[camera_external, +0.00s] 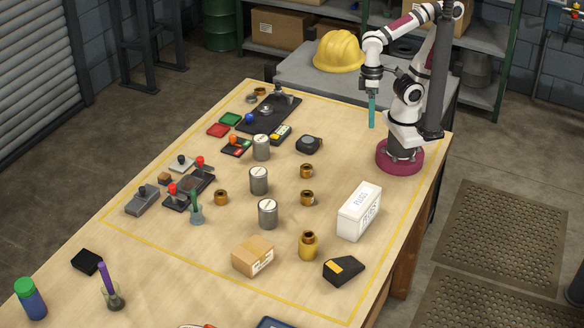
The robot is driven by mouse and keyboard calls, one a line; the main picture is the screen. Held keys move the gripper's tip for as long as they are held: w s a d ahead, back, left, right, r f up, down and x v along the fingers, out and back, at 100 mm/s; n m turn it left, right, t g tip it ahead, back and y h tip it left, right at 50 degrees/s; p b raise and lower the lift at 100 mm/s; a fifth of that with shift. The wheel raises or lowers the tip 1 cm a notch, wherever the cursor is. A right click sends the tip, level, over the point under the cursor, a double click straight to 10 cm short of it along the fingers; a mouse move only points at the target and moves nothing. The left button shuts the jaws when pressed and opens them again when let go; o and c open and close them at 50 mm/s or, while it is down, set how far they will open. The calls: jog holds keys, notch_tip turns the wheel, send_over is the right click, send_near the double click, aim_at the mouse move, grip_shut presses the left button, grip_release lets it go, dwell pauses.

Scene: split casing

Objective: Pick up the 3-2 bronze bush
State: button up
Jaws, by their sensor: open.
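Several small bronze bushes stand on the wooden table: one right of centre (307,171), one just in front of it (307,198), and one further left (221,198). Any marking on them is too small to read, so I cannot tell which is 3-2. A larger brass piece with a narrower top (308,246) stands nearer the front. My gripper (371,124) has teal fingers pointing down. It is open and empty near the back right of the table, apart from all the bushes.
A white box (359,211), a cardboard box (253,256) and a black wedge (343,270) lie nearer the front. A black tape measure (309,144) sits behind. Clear table lies between bushes and my base.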

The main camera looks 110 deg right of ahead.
aim_at(218, 195)
jog(key=w+a+f+t+y, duration=0.1)
jog(key=w+a+t, duration=0.3)
jog(key=w, duration=0.9)
jog(key=w+a+f+t, duration=0.1)
jog(key=w+a+t, duration=0.3)
jog(key=w, duration=0.9)
jog(key=w+f+h, duration=0.1)
jog(key=w+f, duration=0.1)
jog(key=w, duration=0.1)
jog(key=w+f+t+h, duration=0.1)
jog(key=w+f, duration=0.1)
jog(key=w, duration=0.1)
jog(key=w+f+m+t+h, duration=0.1)
jog(key=w+f+h, duration=0.1)
jog(key=w+f, duration=0.1)
jog(key=shift+w+a, duration=0.25)
jog(key=shift+w, duration=0.3)
jog(key=w+d+f+h, duration=0.2)
jog(key=w+d+f, duration=0.1)
jog(key=w+f, duration=0.1)
jog(key=w+d+f+h, duration=0.2)
jog(key=w+d+f, duration=0.2)
jog(key=w+d+f+h, duration=0.2)
jog(key=w+d+f, duration=0.2)
jog(key=shift+d+f+m, duration=0.25)
jog(key=shift+f+m, duration=0.05)
jog(key=shift+f, duration=0.05)
grip_shut()
